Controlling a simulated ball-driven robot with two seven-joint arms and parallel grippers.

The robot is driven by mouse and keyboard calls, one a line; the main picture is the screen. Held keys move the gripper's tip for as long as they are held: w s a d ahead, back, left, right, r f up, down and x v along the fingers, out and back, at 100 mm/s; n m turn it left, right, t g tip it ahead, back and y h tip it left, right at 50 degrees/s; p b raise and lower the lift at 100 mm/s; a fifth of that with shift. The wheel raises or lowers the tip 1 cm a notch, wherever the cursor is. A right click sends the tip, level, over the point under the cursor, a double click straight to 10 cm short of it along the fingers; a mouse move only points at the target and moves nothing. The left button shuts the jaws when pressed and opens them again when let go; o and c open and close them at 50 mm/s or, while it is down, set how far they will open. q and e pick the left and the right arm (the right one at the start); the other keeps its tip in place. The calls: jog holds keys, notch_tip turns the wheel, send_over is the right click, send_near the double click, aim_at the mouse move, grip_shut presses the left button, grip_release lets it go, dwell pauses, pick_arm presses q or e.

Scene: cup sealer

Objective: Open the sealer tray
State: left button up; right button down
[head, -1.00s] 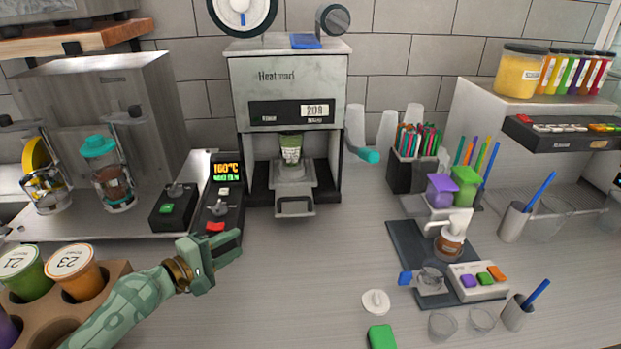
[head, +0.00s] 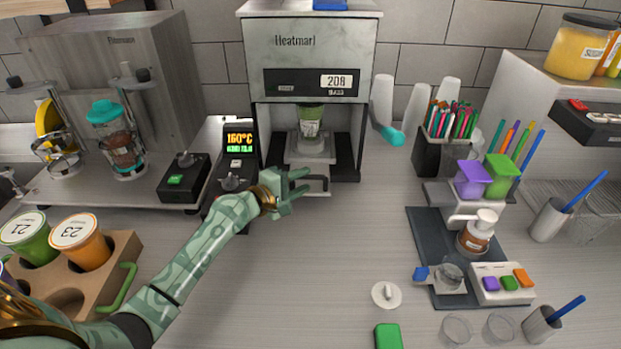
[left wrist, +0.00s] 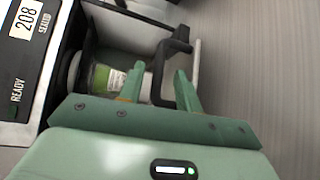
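The sealer (head: 312,60) is a grey box machine at the back middle, with a display reading 208. Its tray (head: 310,157) sits low in the front opening under a green-labelled cup (head: 310,122). My left gripper (head: 298,186) is at the left side of the handle. In the left wrist view its two fingers (left wrist: 158,90) are apart, with the handle just beyond or between their tips; contact is unclear. My right gripper is not in view.
A temperature controller (head: 232,170) stands close left of the sealer. A cardboard cup carrier (head: 75,275) is at the front left. A dark mat with a dispenser (head: 477,235) is on the right. The counter in front of the sealer is clear.

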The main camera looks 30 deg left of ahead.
aim_at(307, 179)
pick_arm(q)
jog(key=shift+x, duration=1.65)
grip_shut()
jog(key=shift+s+d, duration=0.15)
jog(key=shift+s, duration=0.15)
jog(key=s+d+p, duration=0.2)
jog(key=s, duration=0.2)
jog(key=s+d+p, duration=0.2)
jog(key=s, duration=0.2)
jog(key=s+d+p, duration=0.2)
jog(key=s, duration=0.3)
jog(key=shift+d, duration=0.15)
jog(key=shift+s+d+p, duration=0.25)
jog(key=shift+s+p, duration=0.05)
jog(key=shift+s, duration=0.25)
grip_release()
